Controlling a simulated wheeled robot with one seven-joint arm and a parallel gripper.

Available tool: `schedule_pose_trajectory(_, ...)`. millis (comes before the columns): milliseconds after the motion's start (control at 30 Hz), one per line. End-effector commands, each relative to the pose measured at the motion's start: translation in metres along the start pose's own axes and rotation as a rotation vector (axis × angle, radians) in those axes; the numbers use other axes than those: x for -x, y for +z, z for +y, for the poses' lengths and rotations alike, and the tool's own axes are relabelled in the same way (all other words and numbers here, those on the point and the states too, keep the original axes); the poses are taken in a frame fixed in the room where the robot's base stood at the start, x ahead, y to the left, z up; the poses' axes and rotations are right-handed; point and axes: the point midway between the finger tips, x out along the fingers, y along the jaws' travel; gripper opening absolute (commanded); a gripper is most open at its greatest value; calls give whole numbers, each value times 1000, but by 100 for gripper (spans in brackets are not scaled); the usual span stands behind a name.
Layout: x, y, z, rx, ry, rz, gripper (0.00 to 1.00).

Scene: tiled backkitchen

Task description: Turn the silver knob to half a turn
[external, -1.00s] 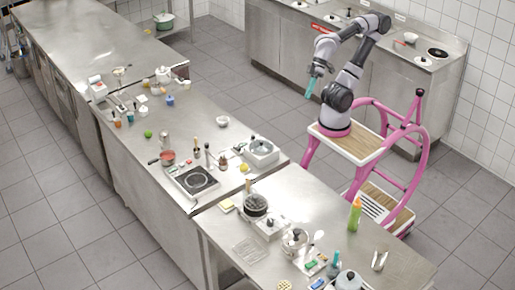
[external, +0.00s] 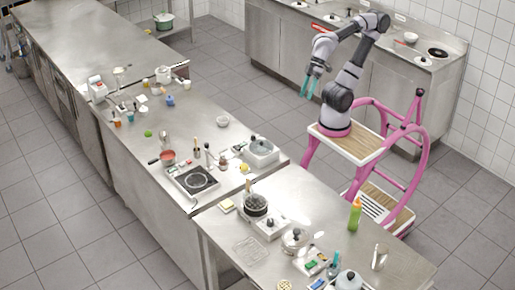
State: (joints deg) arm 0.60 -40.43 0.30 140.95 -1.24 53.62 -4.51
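My gripper (external: 308,87) has two teal fingers and points down at the end of my raised arm. The fingers are apart with nothing between them. It is in the air over the aisle floor, away from the worktops. I cannot make out a silver knob for certain at this size. A white unit (external: 270,231) with a dark knob sits on the front counter.
Pots, bottles and small items crowd the middle counter (external: 228,187). A green bottle (external: 355,215) stands upright on the front counter. A back counter (external: 330,58) with hobs is behind my arm. The tiled floor (external: 262,98) between the counters is clear.

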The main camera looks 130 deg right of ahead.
Motion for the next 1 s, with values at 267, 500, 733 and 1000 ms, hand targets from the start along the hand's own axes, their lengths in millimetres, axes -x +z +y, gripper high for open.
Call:
schedule_pose_trajectory(267, -36, -92, -4, 516, 91, -157, 62)
schedule_pose_trajectory(500, -99, -172, 11, 1020, 71, -345, 62)
schedule_pose_trajectory(733, -181, -234, 46, 1469, -55, -517, 62)
schedule_pose_trajectory(1000, -269, -269, 97, 1864, -261, -634, 62)
